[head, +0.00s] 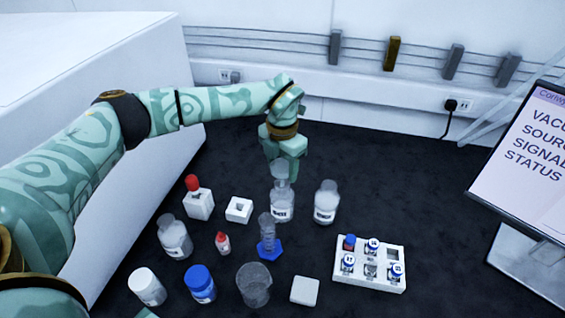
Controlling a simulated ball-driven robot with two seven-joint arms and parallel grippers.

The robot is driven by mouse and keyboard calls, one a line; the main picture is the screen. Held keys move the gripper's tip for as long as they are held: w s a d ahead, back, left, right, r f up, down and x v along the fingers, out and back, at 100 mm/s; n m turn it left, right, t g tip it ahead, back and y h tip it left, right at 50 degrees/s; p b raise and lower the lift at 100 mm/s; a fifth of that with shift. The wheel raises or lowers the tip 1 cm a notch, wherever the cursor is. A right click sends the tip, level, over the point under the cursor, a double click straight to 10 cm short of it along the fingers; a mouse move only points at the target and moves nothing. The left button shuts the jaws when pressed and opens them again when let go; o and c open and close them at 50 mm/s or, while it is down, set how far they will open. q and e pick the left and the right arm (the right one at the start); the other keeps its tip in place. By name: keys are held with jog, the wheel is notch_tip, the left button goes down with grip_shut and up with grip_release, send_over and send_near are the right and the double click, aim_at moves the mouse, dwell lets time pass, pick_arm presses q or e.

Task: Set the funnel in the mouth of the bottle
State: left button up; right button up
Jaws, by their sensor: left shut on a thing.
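My left gripper (282,160) is at the far middle of the dark table, pointing down and shut on a small translucent piece, which looks like the funnel (279,171). The funnel is partly hidden by the jaws. Right below it stands a clear bottle (282,207) with a white label, upright on the table. The funnel overlaps the bottle's mouth in the picture; I cannot tell whether it sits in the mouth or hovers just above it.
A similar clear bottle (326,202) stands close on the right, another (174,238) at left. A graduated cylinder (267,233) with blue base, a beaker (254,285), capped jars and a white vial rack (368,276) stand nearer. The dark table (410,190) is free at right.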

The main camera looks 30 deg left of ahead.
pick_arm(q)
jog(key=shift+f, duration=0.45)
jog(key=shift+f, duration=0.15)
jog(key=shift+f, duration=0.5)
jog(key=o, duration=1.5)
jog(key=shift+c, duration=0.2)
notch_tip(320, 180, up, 7)
jog(key=p, duration=0.5)
jog(key=shift+r+p, duration=0.1)
jog(key=shift+p, duration=0.25)
